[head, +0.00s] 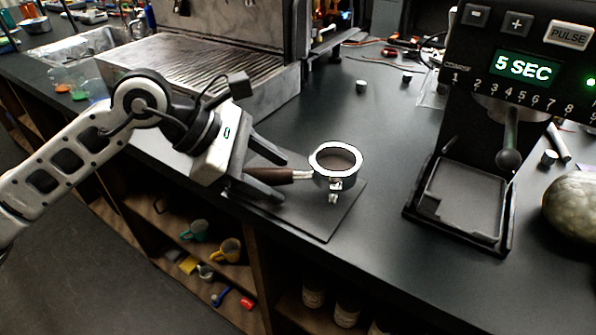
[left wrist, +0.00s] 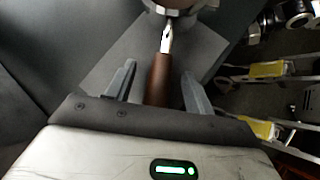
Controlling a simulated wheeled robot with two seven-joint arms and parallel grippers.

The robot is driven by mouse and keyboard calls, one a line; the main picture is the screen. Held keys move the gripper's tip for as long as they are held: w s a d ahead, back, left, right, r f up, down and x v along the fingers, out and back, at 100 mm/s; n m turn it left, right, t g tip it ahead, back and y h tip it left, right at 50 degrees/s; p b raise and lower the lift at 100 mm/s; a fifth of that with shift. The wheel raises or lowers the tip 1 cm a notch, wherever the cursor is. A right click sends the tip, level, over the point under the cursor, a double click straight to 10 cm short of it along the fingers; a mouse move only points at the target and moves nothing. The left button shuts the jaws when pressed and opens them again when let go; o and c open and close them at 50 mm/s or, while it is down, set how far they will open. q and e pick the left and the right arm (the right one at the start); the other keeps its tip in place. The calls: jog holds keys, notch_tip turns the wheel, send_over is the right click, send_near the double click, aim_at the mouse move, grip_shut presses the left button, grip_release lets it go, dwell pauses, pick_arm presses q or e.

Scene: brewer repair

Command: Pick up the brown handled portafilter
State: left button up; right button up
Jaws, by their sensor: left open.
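The portafilter (head: 336,160) has a round metal basket filled with dark grounds and a brown handle (head: 275,175) pointing left. It rests on a dark square mat (head: 325,215) at the counter's front edge. My left gripper (head: 282,176) is open, with its two fingers on either side of the handle. In the left wrist view the brown handle (left wrist: 159,80) lies between the open fingertips (left wrist: 158,75), with a visible gap on each side. Part of the handle is hidden by the gripper body. My right gripper is not in view.
An espresso machine with a slatted drip tray (head: 190,65) stands behind my left arm. A grinder with a lit display (head: 523,67) stands at the right. A round stone-like object (head: 572,207) lies at the far right. Shelves with cups (head: 230,249) are below the counter.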

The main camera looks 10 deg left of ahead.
aim_at(268, 172)
pick_arm(q)
grip_shut()
jog(key=shift+r, duration=0.1)
jog(key=shift+r, duration=0.5)
notch_tip(268, 172, up, 3)
jog(key=shift+s+f, duration=0.1)
jog(key=shift+s, duration=0.05)
jog(key=s+r+b, duration=0.1)
jog(key=s+r, duration=0.8)
jog(key=s, duration=0.4)
jog(key=shift+s+d+b, duration=0.25)
jog(key=shift+s+b, duration=0.05)
jog(key=shift+s, duration=0.05)
